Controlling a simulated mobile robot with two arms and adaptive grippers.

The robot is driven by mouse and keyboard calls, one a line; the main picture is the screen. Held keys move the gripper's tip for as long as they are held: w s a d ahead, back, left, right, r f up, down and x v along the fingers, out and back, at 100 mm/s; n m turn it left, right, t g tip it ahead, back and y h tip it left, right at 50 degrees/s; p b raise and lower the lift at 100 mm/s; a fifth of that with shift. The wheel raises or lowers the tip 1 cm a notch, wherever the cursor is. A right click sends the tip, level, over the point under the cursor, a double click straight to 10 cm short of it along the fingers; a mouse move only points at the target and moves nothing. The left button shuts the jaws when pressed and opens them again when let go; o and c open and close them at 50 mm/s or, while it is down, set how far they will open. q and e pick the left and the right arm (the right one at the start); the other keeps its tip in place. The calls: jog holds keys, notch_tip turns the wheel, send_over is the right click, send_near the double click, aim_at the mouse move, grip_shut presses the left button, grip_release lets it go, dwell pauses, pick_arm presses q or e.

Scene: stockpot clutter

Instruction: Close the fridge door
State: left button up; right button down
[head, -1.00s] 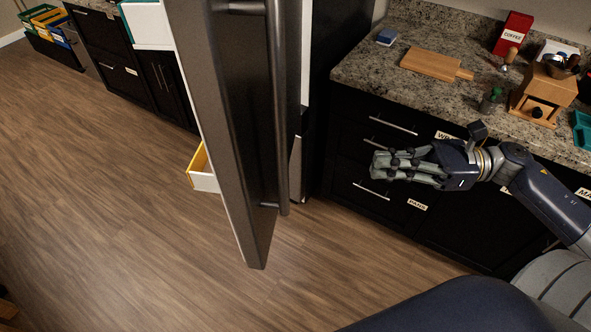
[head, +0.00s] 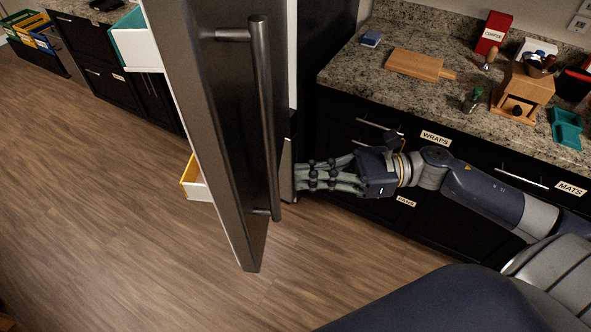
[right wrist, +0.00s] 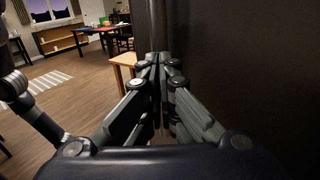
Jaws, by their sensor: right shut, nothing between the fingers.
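The fridge door (head: 222,130) stands open in the head view, dark grey with a long vertical bar handle (head: 264,110). Its lower corner hangs over the wood floor. My right gripper (head: 300,178) is shut and empty, just right of the door and its handle in the picture, fingers pointing left. I cannot tell whether it touches the door. In the right wrist view my shut fingers (right wrist: 160,62) reach forward beside a dark upright surface filling the right side. My left gripper is not in view.
A granite counter (head: 350,75) at the right holds a cutting board (head: 414,64), a red coffee box (head: 494,32) and a wooden grinder (head: 524,98). Dark drawers sit below. A white and yellow bin (head: 194,182) shows behind the door. The floor (head: 110,220) at left is clear.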

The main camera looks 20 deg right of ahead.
jog(key=p+x, duration=0.1)
jog(key=x, duration=0.1)
jog(key=shift+w+a, duration=0.1)
jog(key=shift+a, duration=0.15)
dwell(0.4)
